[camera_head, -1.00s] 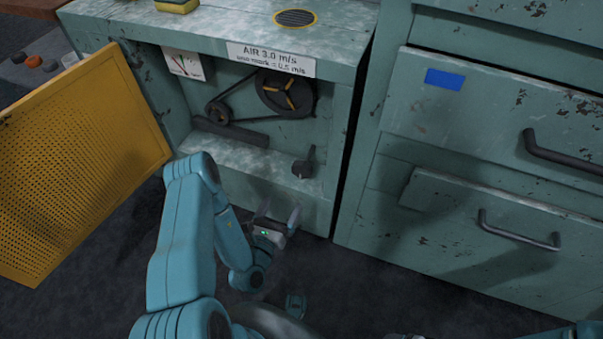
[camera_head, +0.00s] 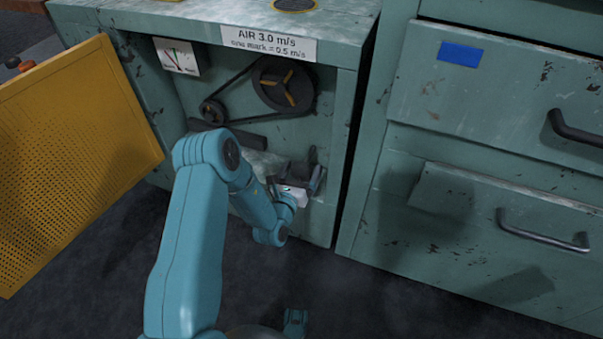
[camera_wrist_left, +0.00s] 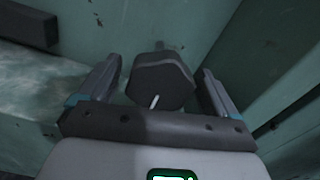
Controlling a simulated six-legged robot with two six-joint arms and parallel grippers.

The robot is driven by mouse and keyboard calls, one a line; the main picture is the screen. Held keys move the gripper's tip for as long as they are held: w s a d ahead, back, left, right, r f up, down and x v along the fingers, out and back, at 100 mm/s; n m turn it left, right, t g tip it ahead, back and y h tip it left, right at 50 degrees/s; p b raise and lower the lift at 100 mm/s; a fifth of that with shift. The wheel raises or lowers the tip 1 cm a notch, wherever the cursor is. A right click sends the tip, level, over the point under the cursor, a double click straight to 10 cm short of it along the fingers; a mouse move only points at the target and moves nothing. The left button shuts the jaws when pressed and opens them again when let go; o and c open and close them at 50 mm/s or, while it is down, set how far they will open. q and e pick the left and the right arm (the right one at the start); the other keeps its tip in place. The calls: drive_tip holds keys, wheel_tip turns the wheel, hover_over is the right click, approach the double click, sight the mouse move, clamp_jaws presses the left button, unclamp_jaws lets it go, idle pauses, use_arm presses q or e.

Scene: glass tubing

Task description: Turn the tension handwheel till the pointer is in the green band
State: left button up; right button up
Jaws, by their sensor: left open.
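The tension handwheel is a dark, faceted knob (camera_wrist_left: 160,80) with a pale line on its face. It shows in the left wrist view between the fingers of my left gripper (camera_wrist_left: 160,68). In the head view the handwheel (camera_head: 312,156) is partly hidden by my left gripper (camera_head: 301,178), at the lower right of the open cabinet bay. The left gripper is open around the knob, with a gap on each side. A white gauge (camera_head: 178,57) with a thin pointer and small red and green marks sits at the upper left of the bay. The pointer's exact place is too small to tell.
A belt runs between a large pulley (camera_head: 284,84) and a small pulley (camera_head: 213,111). A perforated yellow door (camera_head: 75,165) stands open at left. Drawers with handles (camera_head: 542,235) stand at right. An air-speed label (camera_head: 268,42) is above the bay.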

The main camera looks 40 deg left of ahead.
use_arm(q)
drive_tip(key=shift+w, duration=0.1)
drive_tip(key=c, duration=1)
drive_tip(key=shift+m+p, duration=0.3)
drive_tip(key=shift+m, duration=0.1)
